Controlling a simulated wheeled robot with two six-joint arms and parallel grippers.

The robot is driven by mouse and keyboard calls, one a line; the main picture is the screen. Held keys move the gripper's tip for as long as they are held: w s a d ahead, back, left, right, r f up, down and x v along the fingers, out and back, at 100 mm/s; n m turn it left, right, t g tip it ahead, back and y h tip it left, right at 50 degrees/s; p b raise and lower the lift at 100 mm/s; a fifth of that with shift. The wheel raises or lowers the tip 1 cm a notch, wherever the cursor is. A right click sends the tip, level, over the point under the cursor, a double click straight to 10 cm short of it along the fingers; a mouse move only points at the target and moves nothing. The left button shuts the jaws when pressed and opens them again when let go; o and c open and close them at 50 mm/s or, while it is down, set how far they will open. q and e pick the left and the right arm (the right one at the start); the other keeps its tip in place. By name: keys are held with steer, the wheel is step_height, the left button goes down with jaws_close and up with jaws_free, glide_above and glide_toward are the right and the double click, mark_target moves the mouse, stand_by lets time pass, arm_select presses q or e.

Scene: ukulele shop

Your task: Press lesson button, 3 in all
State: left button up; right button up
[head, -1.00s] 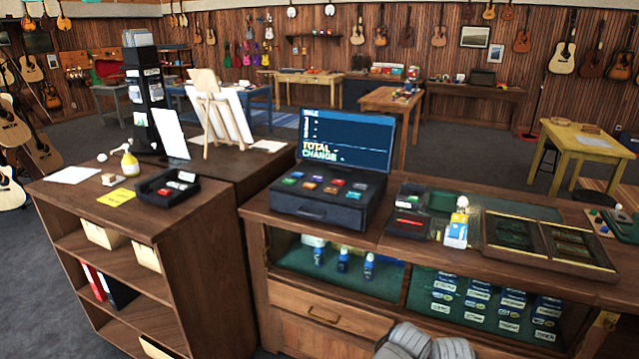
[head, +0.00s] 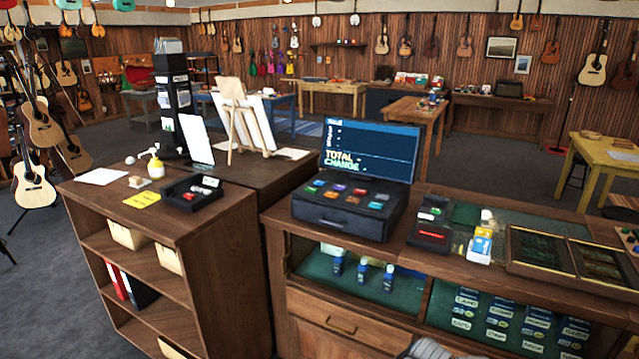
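The cash register (head: 345,222) stands on the wooden counter in the middle of the head view. Several small coloured buttons lie in rows on its sloped top, among them a red one (head: 361,191) and an orange one (head: 332,195). Their labels are too small to read, so I cannot tell which one is the lesson button. The register screen (head: 370,150) is lit and shows TOTAL and CHANGE lines. Neither gripper shows; only a grey part, likely of my own arm, shows at the bottom edge, well below the register.
The glass-front counter (head: 340,322) carries a card reader (head: 432,234) and framed trays (head: 540,250) right of the register. An easel (head: 240,120) stands behind.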

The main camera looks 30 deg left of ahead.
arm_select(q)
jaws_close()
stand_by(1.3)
